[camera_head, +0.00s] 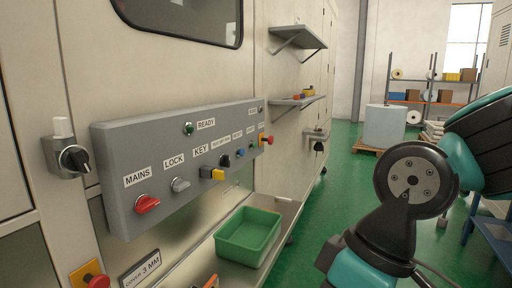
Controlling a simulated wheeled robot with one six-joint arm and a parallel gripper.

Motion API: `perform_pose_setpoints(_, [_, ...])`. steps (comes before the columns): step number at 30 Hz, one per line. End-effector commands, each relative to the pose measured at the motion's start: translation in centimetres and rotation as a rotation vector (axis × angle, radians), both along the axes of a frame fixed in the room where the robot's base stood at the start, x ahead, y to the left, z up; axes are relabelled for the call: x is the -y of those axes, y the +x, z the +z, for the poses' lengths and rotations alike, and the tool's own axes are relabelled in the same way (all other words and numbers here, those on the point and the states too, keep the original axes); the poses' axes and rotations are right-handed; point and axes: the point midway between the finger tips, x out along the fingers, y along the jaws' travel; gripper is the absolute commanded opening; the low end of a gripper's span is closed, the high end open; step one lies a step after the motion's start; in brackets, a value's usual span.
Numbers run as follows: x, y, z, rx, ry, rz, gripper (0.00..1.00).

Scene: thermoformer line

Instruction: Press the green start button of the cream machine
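The cream machine (283,190) fills the left and middle of the view, with a grey control panel (120,210) on its side. A round green item (189,128) sits at the panel's top beside a READY label. Controls and labels farther along are too small to read, so I cannot tell which is the start button. My gripper is out of view; only my arm's links show at right.
A green bin (249,236) stands on a ledge under the panel. A red button on yellow (95,280) is at lower left, below a black rotary handle (75,159). Shelves (299,38) jut from the machine farther along. Green floor (345,185) is open between machine and my arm.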

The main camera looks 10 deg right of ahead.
Motion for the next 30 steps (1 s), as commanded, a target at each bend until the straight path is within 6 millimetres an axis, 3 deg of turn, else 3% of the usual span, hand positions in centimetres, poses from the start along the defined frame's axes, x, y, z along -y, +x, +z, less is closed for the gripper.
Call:
perform_pose_setpoints(1, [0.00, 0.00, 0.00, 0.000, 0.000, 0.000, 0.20])
perform_pose_setpoints(4, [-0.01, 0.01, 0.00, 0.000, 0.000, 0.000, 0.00])
perform_pose_setpoints(30, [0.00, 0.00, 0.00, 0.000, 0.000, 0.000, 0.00])
